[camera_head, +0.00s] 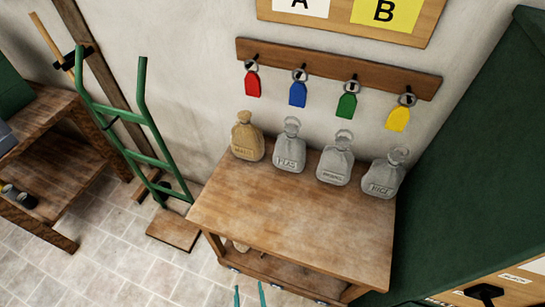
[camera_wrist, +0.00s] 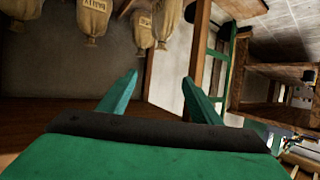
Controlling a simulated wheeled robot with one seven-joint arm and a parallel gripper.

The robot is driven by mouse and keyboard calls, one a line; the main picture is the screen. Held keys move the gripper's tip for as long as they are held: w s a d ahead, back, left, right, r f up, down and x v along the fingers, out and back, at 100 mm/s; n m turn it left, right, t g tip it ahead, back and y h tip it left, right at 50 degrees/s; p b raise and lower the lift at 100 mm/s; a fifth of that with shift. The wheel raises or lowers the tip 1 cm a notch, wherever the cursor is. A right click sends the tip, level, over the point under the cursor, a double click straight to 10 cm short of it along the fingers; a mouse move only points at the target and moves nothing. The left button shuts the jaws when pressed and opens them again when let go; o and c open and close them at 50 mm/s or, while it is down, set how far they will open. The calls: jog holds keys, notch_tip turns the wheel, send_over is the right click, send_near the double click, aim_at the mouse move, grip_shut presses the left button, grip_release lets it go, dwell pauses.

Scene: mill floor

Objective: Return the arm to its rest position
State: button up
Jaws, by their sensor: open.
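My gripper (camera_head: 250,294) shows at the bottom edge of the head view, just in front of the wooden table (camera_head: 300,220). Only its two teal fingertips show there, and the rest of my arm is out of view. In the wrist view my gripper (camera_wrist: 160,80) has its two green fingers spread well apart, with nothing between them. It is open and empty. Beyond it, several tan sacks (camera_wrist: 94,16) show at the top of the wrist view, apart from the fingers.
Coloured tags hang from a wall rack (camera_head: 330,68). A green hand truck (camera_head: 140,130) stands left, and a green cabinet (camera_head: 470,150) right. Tiled floor (camera_head: 110,250) is clear at left front.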

jog(key=s+d+r, duration=0.3)
jog(key=r, duration=0.7)
jog(key=s+d+r+m+t+h, duration=0.1)
jog(key=s+r, duration=0.3)
jog(key=r, duration=0.7)
jog(key=s+d+r+m+t+h, duration=0.1)
jog(key=s+d+r, duration=0.3)
jog(key=r, duration=0.7)
jog(key=shift+s+d+r, duration=0.15)
jog(key=shift+s+d, duration=0.1)
jog(key=shift+d, duration=0.05)
